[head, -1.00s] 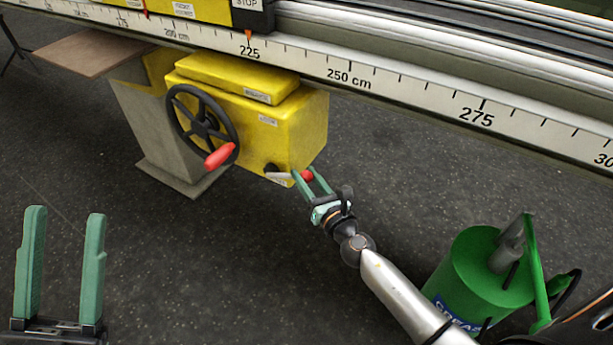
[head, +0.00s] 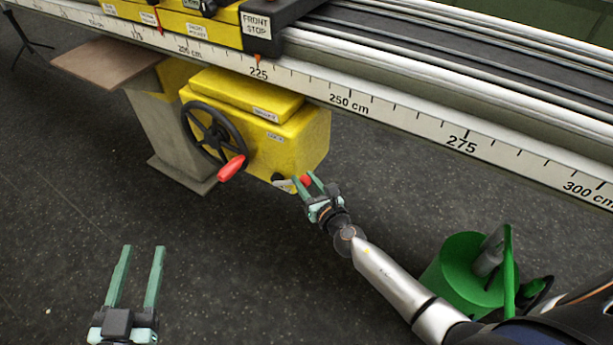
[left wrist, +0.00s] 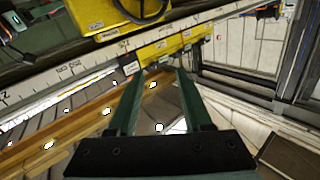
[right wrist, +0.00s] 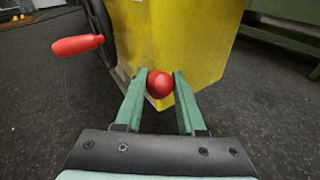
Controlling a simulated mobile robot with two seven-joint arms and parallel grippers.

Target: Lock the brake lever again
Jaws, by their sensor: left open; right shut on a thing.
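The brake lever is a short grey bar (head: 284,185) with a red ball knob (head: 306,181), low on the front of the yellow gearbox (head: 300,145). My right gripper (head: 306,182) is shut on the knob. In the right wrist view the red knob (right wrist: 160,84) sits between the green fingertips (right wrist: 160,80) and hides most of the lever behind it. My left gripper (head: 138,250) is open and empty over the floor at the lower left, well away from the lever. In the left wrist view its fingers (left wrist: 158,75) are apart with nothing between them.
A black handwheel (head: 213,133) with a red handle (head: 231,168) is left of the lever. A long scale rail (head: 400,119) runs above the gearbox. The floor between the grippers is clear.

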